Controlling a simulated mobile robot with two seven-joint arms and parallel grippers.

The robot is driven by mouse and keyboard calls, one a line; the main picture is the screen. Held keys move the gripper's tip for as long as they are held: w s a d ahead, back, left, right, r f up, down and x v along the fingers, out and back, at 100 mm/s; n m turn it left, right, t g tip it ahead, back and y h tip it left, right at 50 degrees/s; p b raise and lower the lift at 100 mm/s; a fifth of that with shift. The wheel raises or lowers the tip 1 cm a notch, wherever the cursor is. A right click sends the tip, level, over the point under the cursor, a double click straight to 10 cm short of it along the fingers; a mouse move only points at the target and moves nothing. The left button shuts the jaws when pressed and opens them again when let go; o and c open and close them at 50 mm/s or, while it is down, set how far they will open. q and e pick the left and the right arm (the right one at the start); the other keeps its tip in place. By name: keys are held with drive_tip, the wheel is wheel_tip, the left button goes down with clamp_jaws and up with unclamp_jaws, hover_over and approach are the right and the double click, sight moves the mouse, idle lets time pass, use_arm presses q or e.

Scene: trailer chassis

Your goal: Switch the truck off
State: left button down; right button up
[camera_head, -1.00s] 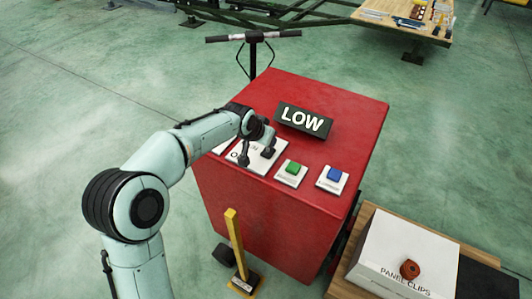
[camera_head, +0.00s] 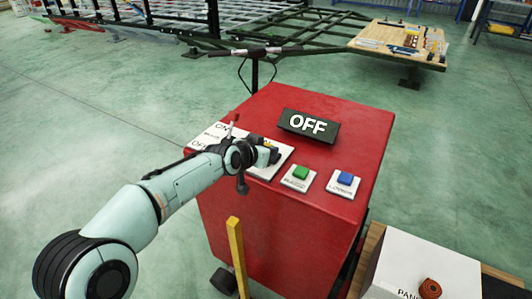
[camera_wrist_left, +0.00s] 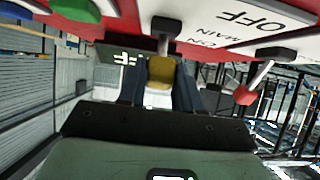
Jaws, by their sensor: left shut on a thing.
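The red control box (camera_head: 290,225) stands mid-view in the head view. Its black display (camera_head: 308,126) reads "OFF". A white panel (camera_head: 277,167) marked "ON", "MAIN" and "OFF" lies on its top. My left gripper (camera_head: 268,153) is over this panel. In the left wrist view the gripper (camera_wrist_left: 160,88) is shut on a yellow knob (camera_wrist_left: 160,70) on a short stem. A second lever with a red knob (camera_wrist_left: 245,95) stands beside it, apart from the fingers; in the head view this lever (camera_head: 231,125) is near the "ON" label. My right gripper is not in view.
A green button (camera_head: 301,173) and a blue button (camera_head: 345,178) sit right of the panel. A handlebar (camera_head: 254,51) rises behind the box. A yellow post (camera_head: 237,255) stands in front. A white panel-clips box (camera_head: 420,270) is at lower right.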

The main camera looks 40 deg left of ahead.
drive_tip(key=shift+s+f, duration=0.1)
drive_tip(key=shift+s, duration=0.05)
use_arm(q)
drive_tip(key=c, duration=0.8)
unclamp_jaws()
drive_tip(key=shift+o, duration=0.2)
drive_tip(key=p+v, duration=0.1)
drive_tip(key=v, duration=1.2)
drive_tip(key=shift+s, duration=0.2)
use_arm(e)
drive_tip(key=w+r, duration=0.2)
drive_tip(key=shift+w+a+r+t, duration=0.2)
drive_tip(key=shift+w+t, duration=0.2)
use_arm(q)
drive_tip(key=shift+d+r, duration=0.15)
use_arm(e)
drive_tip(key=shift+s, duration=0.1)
